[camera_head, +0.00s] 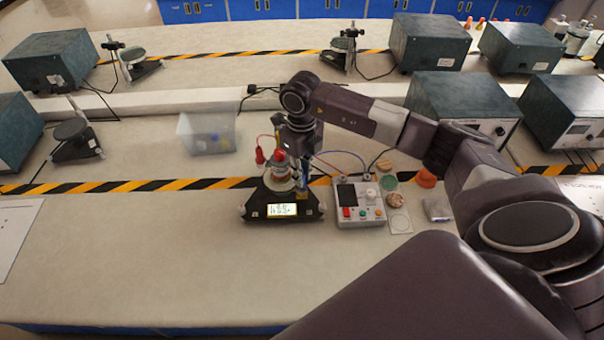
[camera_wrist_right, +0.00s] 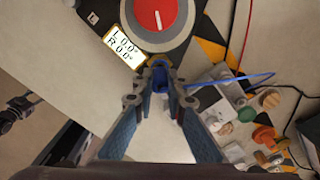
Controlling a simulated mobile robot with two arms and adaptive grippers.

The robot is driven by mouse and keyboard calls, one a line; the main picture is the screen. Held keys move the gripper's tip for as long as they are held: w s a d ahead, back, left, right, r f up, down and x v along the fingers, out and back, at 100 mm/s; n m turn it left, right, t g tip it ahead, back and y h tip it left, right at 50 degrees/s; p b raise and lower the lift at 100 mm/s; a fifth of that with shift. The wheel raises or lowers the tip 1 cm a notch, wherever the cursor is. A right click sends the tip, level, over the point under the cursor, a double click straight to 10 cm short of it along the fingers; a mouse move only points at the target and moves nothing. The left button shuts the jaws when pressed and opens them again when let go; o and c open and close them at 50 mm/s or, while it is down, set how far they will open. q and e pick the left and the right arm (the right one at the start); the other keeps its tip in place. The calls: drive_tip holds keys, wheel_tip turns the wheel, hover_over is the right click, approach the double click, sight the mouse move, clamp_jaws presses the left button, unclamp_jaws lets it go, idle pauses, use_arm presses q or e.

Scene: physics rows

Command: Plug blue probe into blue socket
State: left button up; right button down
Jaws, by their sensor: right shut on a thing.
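A blue cable (camera_wrist_right: 240,79) runs right from the probe. I cannot make out a blue socket; the fingers and arm may hide it. My left gripper is out of view.
A grey control box (camera_head: 358,215) with coloured buttons stands right of the instrument, beside small round samples (camera_head: 396,201). A clear bin (camera_head: 207,134) stands behind left. The front of the bench is clear.

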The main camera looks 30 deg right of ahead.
drive_tip(key=shift+f+b, duration=0.85)
drive_tip(key=shift+f, duration=0.1)
idle(1.0)
drive_tip(key=c, duration=1.9)
unclamp_jaws()
drive_tip(key=shift+o, duration=0.7)
drive_tip(key=shift+o, duration=0.7)
drive_tip(key=shift+r+p, duration=2.35)
drive_tip(key=shift+r, duration=1.5)
drive_tip(key=shift+f, duration=0.1)
